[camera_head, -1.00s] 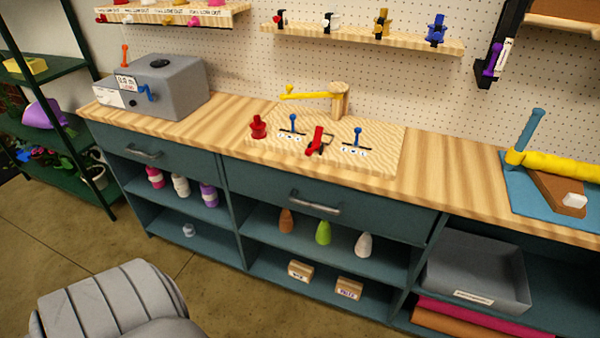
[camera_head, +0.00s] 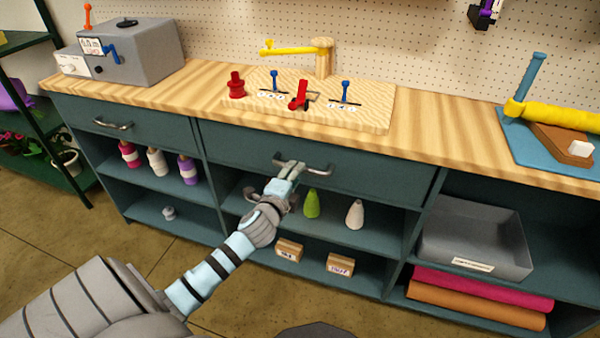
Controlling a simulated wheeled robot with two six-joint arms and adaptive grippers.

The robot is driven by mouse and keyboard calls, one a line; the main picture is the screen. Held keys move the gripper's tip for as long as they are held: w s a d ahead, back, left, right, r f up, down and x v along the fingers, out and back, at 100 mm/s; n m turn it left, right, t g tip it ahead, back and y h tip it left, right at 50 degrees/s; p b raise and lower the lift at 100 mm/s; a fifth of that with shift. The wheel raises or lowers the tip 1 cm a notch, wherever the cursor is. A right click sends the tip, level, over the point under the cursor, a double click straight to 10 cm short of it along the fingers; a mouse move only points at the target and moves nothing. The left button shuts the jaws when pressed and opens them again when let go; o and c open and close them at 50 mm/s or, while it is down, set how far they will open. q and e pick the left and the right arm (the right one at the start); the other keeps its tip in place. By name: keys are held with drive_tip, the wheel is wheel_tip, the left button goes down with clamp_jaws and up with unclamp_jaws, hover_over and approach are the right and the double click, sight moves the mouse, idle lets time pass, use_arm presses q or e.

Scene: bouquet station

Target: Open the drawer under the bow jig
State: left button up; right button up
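The bow jig (camera_head: 362,112) is a pale wooden board on the counter, with blue pegs, red parts and a wooden post with a yellow arm. Under it is a dark teal drawer (camera_head: 385,178), its front flush with the cabinet. Its silver bar handle (camera_head: 318,172) runs across the front. My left gripper (camera_head: 289,168) reaches up from below, its fingertips overlapping the handle's left half in the picture. Whether the fingers are around the bar, touching it, or shut on it cannot be told. My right gripper is out of view.
A second drawer with a handle (camera_head: 113,124) is at the left. Open shelves below hold bottles, a green cone (camera_head: 312,204), a white cone (camera_head: 355,214) and small boxes. A grey bin (camera_head: 475,240) sits lower right. Floor in front looks clear at left.

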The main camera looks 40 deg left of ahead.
use_arm(q)
drive_tip(key=b+x, duration=0.1)
drive_tip(key=x, duration=0.4)
drive_tip(key=shift+c, duration=0.2)
clamp_jaws()
